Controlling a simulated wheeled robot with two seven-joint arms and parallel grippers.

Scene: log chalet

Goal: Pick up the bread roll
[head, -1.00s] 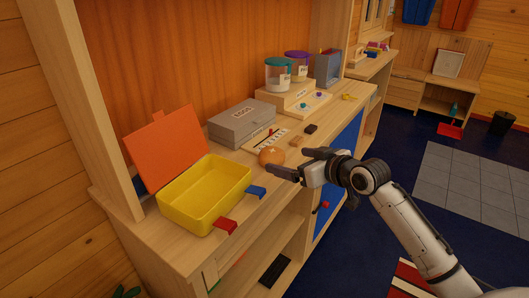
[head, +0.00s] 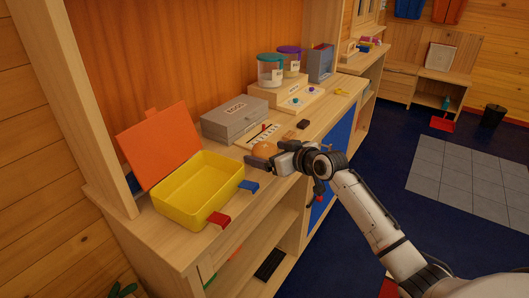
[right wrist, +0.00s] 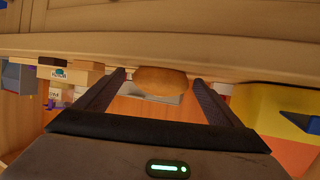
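The bread roll (head: 263,149) is round and brown and sits on the wooden counter, right of the open yellow box. My right gripper (head: 269,155) is open at the roll, and its fingers partly hide it. In the right wrist view the roll (right wrist: 160,80) shows between the tips of the two spread fingers of the gripper (right wrist: 160,84), with a gap at each side. My left gripper is not in view.
The yellow box (head: 186,212) with a raised orange lid (head: 160,150) stands at the left. A grey case (head: 235,119) lies behind the roll. Jars (head: 271,72) stand on a raised block further back. The counter's front edge (head: 225,232) is close.

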